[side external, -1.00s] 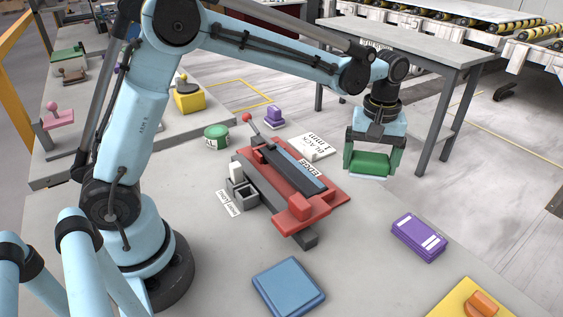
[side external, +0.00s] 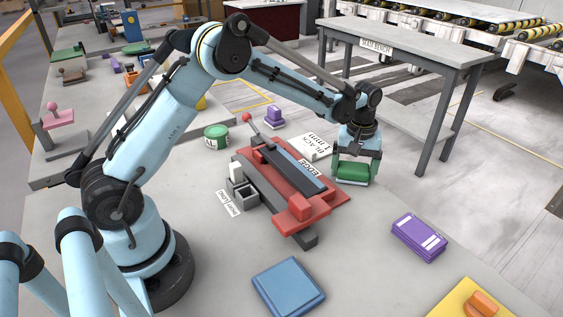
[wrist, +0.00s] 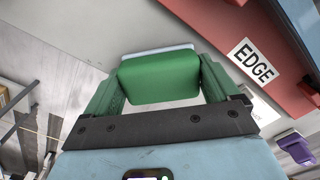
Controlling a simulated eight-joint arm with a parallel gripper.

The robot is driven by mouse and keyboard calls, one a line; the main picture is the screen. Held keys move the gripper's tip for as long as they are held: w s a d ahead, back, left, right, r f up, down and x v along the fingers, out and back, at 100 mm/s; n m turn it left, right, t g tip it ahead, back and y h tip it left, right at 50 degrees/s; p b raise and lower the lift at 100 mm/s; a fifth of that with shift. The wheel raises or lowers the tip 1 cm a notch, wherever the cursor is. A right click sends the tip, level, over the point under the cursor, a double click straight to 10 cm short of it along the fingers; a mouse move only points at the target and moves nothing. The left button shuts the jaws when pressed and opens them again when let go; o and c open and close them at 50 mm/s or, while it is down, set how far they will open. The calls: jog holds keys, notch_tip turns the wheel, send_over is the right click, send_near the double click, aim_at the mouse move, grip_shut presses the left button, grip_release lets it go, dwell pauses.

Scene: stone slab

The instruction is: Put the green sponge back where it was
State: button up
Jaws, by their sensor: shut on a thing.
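The green sponge (side external: 352,172) is between the fingers of my gripper (side external: 354,168), which is shut on it. It hangs low at the right edge of the grey stone slab (side external: 370,215), right of the red fixture; I cannot tell whether it touches the slab. In the wrist view the sponge (wrist: 160,78) sits level between the two green fingers of my gripper (wrist: 158,85). A pale blue-white edge shows along its far side.
The red fixture (side external: 335,199) with a blue-grey bar and an "EDGE" label is close on the left. A purple box (side external: 419,237) and a blue pad (side external: 288,286) lie nearer, with bare slab between.

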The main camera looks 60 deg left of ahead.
aim_at(354, 167)
jog(key=shift+f, duration=0.1)
jog(key=o, duration=0.8)
jog(key=shift+c, duration=0.2)
notch_tip(354, 167, up, 12)
jog(key=s+r+m+t, duration=0.35)
jog(key=s+r, duration=0.25)
jog(key=s, duration=0.4)
jog(key=s+f+m+t, duration=0.3)
jog(key=s+f+m, duration=0.1)
jog(key=s, duration=0.7)
jog(key=shift+f+m+t, duration=0.35)
jog(key=shift+m, duration=0.4)
